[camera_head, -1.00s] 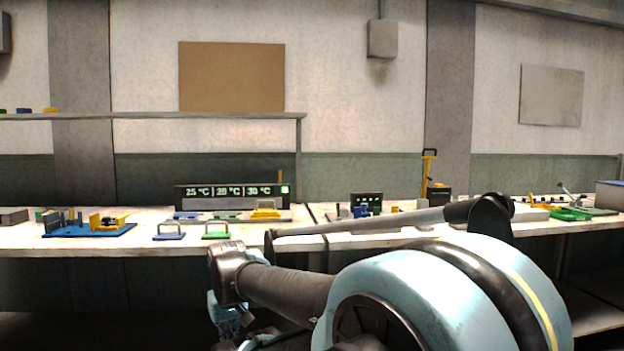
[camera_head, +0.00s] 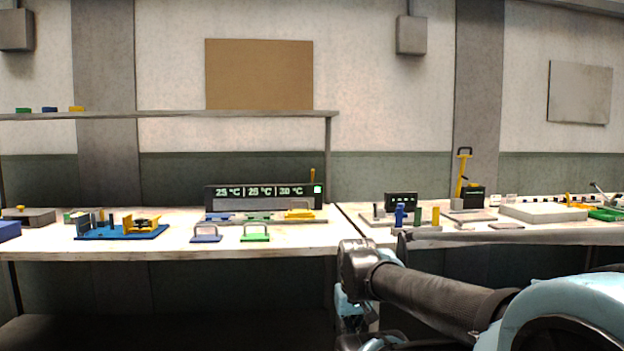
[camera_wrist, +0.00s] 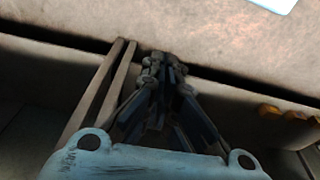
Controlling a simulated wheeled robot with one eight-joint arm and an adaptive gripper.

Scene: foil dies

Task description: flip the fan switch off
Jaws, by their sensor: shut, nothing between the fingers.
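I cannot clearly make out a fan switch or its position. A black display (camera_head: 264,195) at the back of the left bench shows three temperatures and a lit green square. A yellow upright lever (camera_head: 464,172) stands at the back of the right bench, beside a dark box. A small dark panel (camera_head: 401,199) with lights stands left of it. My gripper (camera_head: 350,318) hangs low in front of the benches, partly hidden by the arm. In the wrist view my gripper (camera_wrist: 163,62) is shut and empty, its fingers together near a bench edge.
A blue tray (camera_head: 105,233) with a yellow fixture sits on the left bench. A blue-handled plate (camera_head: 206,238) and a green-handled plate (camera_head: 255,237) lie near its front edge. Blue and yellow posts (camera_head: 399,214) stand on the right bench. A shelf (camera_head: 180,114) runs above the left bench.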

